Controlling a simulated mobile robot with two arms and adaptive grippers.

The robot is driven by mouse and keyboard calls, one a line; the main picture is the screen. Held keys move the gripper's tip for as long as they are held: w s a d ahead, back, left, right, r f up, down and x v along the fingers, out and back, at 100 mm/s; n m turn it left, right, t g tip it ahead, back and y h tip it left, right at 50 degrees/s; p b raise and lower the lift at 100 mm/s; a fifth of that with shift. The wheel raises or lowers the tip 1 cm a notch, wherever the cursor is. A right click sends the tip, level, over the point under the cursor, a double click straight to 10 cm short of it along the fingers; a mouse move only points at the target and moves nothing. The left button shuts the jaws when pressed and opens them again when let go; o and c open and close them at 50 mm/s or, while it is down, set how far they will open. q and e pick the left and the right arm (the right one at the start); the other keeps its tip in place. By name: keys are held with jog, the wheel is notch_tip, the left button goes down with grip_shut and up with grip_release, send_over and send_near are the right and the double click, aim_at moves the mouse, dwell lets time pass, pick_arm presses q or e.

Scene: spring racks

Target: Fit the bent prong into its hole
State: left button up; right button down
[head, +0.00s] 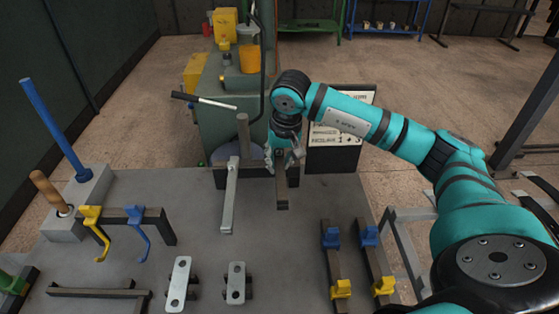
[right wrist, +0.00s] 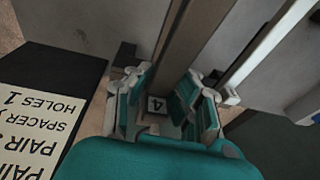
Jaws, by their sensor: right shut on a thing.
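My right gripper (head: 284,156) is at the far edge of the grey table. It is shut on a dark brown square bar (head: 281,193) that points down and toward the near side. My left gripper is not in view.
A rack with yellow (head: 92,226) and blue (head: 137,237) hooks stands at the left, beside a grey block (head: 75,210) with a tall blue rod. Two two-hole plates (head: 180,283) (head: 236,282) lie in front. Two rails with blue and yellow clips (head: 341,288) lie right. The table's middle is clear.

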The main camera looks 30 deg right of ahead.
jog(key=shift+f+b, duration=2.15)
jog(key=shift+f, duration=0.25)
dwell(0.8)
jog(key=c, duration=1.1)
grip_release()
jog(key=shift+f, duration=0.1)
jog(key=r, duration=0.4)
jog(key=s+r, duration=0.1)
jog(key=r, duration=0.3)
jog(key=s+r, duration=0.1)
jog(key=r, duration=0.3)
jog(key=shift+s+a, duration=0.1)
jog(key=shift+s, duration=0.1)
